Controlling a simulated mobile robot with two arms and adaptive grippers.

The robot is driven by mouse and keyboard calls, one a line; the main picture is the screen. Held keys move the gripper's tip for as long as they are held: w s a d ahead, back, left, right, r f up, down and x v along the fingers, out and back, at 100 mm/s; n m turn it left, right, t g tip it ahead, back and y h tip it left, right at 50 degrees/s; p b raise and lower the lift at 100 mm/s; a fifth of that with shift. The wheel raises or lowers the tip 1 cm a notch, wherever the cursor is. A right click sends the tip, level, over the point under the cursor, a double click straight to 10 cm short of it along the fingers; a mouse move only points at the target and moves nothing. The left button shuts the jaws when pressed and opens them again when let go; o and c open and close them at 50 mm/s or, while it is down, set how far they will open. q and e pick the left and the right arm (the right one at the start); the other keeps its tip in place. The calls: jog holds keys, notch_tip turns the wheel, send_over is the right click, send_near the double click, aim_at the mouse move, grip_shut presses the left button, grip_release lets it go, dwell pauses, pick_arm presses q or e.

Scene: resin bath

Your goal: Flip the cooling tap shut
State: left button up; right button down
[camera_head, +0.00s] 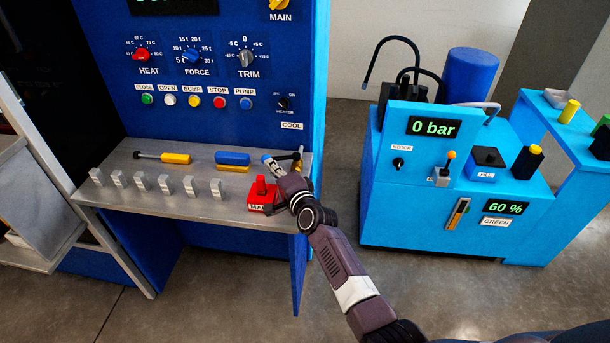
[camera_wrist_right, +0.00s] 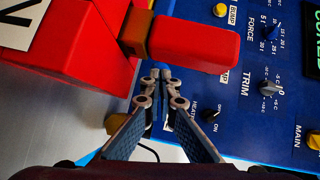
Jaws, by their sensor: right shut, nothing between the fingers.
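The COOL label (camera_head: 292,126) is at the lower right of the blue panel. Below it, at the shelf's right end, a small dark and yellow fitting (camera_head: 297,155) shows, probably the cooling tap; its handle position is too small to tell. My right gripper (camera_head: 268,160) is over the shelf just left of this fitting, beyond the red lever block (camera_head: 261,193). In the right wrist view my right gripper (camera_wrist_right: 160,82) has its fingertips together, with nothing between them. A brassy yellow part (camera_wrist_right: 118,123) shows partly behind a finger. My left gripper is not in view.
The red lever (camera_wrist_right: 190,45) is close beside the fingers in the wrist view. A yellow-handled tool (camera_head: 175,158) and a blue-handled piece (camera_head: 232,158) lie on the shelf (camera_head: 150,205), with several grey blocks in front. A light blue machine (camera_head: 400,205) stands right.

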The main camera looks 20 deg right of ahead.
jog(key=shift+w+a, duration=0.15)
jog(key=shift+w, duration=0.4)
dwell(0.4)
jog(key=v, duration=1.2)
dwell(0.4)
